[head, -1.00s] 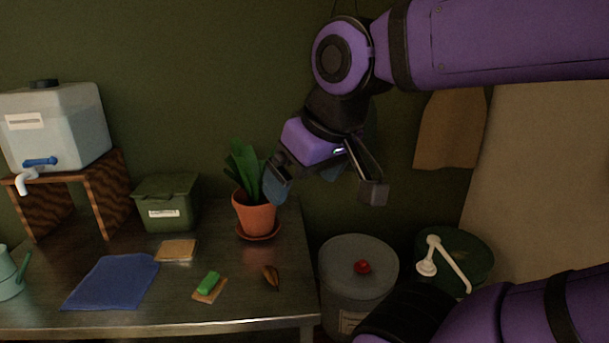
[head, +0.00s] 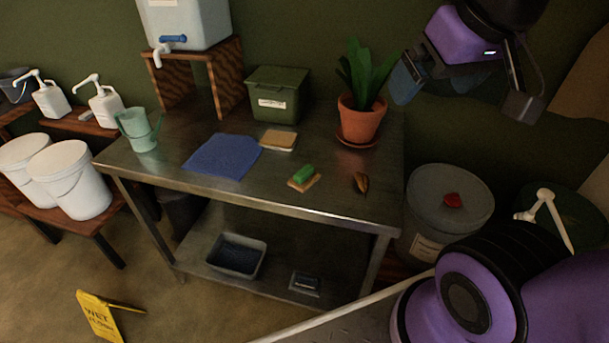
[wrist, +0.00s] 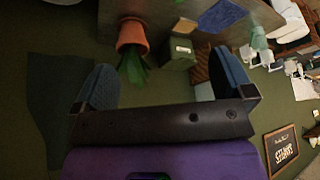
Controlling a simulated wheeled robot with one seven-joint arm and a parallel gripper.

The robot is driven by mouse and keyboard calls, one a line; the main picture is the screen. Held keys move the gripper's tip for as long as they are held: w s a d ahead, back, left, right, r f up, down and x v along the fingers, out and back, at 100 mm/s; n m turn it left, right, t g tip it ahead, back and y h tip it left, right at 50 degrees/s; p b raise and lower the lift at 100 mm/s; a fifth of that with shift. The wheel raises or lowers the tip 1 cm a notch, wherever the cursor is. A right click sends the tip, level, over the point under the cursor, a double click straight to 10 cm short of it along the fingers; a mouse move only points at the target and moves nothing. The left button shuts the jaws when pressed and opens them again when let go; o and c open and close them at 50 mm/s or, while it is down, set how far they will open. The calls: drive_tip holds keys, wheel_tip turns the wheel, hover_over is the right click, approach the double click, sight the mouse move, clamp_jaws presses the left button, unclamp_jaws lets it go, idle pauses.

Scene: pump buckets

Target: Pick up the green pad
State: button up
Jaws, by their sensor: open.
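The green pad (head: 303,173) lies on a small tan square (head: 294,185) near the front right of the metal table (head: 340,205) in the head view. It looks like a small bright green block. My gripper (head: 462,92) is open and empty, raised in the air to the right of the potted plant, well above and apart from the pad. In the wrist view my gripper (wrist: 166,88) shows its two blue-padded fingers spread wide with nothing between them. I cannot make out the green pad in the wrist view.
A lidded grey bucket (head: 449,200) stands right of the table.

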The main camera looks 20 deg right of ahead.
idle(0.4)
drive_tip(key=n+g, duration=0.5)
drive_tip(key=n, duration=0.1)
hover_over(303, 170)
drive_tip(key=f, duration=2.7)
drive_tip(key=shift+s+d+f, duration=0.15)
drive_tip(key=shift+d+f, duration=0.15)
drive_tip(key=shift+f, duration=0.05)
drive_tip(key=f, duration=1.1)
drive_tip(key=shift+w+a+f, duration=0.15)
drive_tip(key=shift+w+a, duration=0.05)
drive_tip(key=c, duration=0.7)
